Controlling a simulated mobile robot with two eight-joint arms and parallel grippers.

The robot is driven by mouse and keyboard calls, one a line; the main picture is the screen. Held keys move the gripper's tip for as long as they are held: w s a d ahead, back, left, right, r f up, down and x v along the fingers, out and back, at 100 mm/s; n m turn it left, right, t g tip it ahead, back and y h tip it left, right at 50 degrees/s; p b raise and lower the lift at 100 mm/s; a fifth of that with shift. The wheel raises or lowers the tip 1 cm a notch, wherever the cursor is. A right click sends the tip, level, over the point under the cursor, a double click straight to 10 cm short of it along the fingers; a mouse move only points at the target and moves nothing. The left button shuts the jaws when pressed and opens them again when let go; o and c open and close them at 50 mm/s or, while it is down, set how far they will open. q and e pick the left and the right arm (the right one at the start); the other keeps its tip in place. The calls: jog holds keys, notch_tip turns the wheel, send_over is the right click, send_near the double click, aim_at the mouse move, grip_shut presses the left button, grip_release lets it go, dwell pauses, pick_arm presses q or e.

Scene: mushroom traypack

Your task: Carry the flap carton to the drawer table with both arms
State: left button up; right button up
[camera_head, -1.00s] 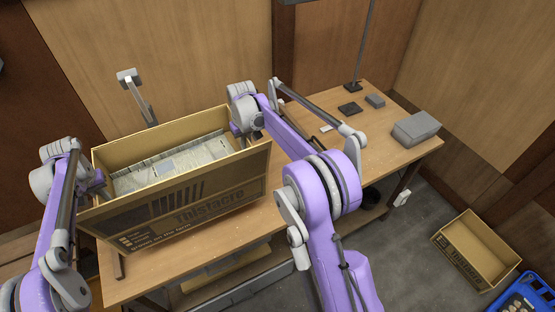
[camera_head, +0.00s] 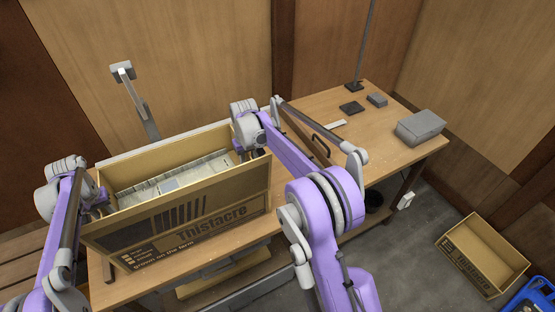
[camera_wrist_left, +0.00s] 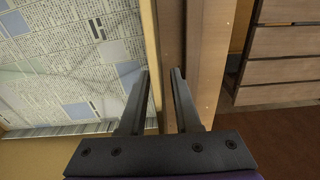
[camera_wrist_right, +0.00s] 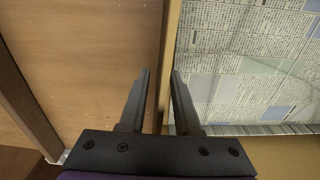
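The flap carton (camera_head: 221,209) is a brown box with dark print, open at the top, lined with newsprint. It is over the left part of the wooden table (camera_head: 404,157); I cannot tell whether its base touches the tabletop. My left gripper (camera_head: 97,203) is at its left end wall and my right gripper (camera_head: 246,146) at its right end wall. In the left wrist view the fingers (camera_wrist_left: 161,75) straddle a carton wall (camera_wrist_left: 150,40). In the right wrist view the fingers (camera_wrist_right: 159,75) straddle the other wall (camera_wrist_right: 173,40).
A grey box (camera_head: 420,127) and small dark blocks (camera_head: 352,107) lie on the table's right part. A pole stands at its back. An open brown tray (camera_head: 470,262) and a blue crate (camera_head: 535,298) are on the floor at right. Wooden walls rise behind.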

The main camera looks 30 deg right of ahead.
pick_arm(q)
jog(key=shift+r, duration=0.15)
jog(key=r, duration=1.1)
jog(key=shift+s+r, duration=0.2)
jog(key=shift+r, duration=0.15)
pick_arm(e)
jog(key=r, duration=1.2)
jog(key=shift+s, duration=0.2)
